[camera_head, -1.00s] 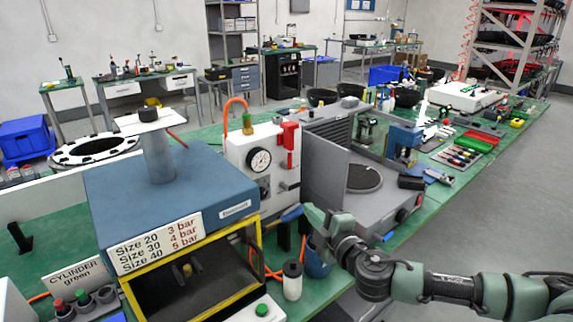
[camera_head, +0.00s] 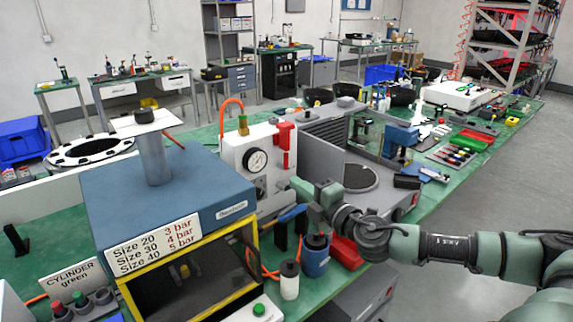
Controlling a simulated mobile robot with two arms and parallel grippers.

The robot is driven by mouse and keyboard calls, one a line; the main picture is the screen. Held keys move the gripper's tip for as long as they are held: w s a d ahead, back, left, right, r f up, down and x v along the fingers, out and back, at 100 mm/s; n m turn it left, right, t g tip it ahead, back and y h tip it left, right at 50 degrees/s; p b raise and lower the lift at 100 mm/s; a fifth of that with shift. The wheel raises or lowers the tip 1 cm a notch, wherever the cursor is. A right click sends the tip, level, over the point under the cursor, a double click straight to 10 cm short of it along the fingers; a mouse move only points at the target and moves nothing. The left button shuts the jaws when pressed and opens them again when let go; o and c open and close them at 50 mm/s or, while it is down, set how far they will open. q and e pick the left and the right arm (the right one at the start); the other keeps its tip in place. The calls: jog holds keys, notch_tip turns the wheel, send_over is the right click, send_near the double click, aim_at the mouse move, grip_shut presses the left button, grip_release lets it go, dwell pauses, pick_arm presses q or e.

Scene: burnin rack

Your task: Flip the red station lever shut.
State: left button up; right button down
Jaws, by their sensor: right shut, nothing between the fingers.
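The red station lever (camera_head: 286,142) is on the upper right of the white panel box (camera_head: 236,150), beside its round gauge (camera_head: 257,161). Its wide red part is at the top and a narrow red part hangs down below it. My right gripper (camera_head: 296,187) is shut and empty. It appears just below and slightly right of the lever, near the panel's right side. I see a gap between it and the red part in the picture, but cannot tell the depth. My left gripper is not in view.
A blue station with a yellow-framed opening (camera_head: 258,265) stands left of the panel. A grey machine (camera_head: 385,195) is close on the right. A blue bottle (camera_head: 315,258), white bottle (camera_head: 290,281) and red box (camera_head: 346,252) stand below my right arm.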

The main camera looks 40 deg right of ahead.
aim_at(286, 165)
jog(key=w+p, duration=0.1)
jog(key=w, duration=0.2)
jog(key=w+d+p, duration=0.1)
jog(key=w, duration=0.2)
jog(key=w+d+p, duration=0.1)
jog(key=w, duration=0.3)
jog(key=shift+d+p, duration=0.15)
jog(key=shift+p, duration=0.25)
jog(key=shift+w+d, duration=0.15)
jog(key=shift+d, duration=0.35)
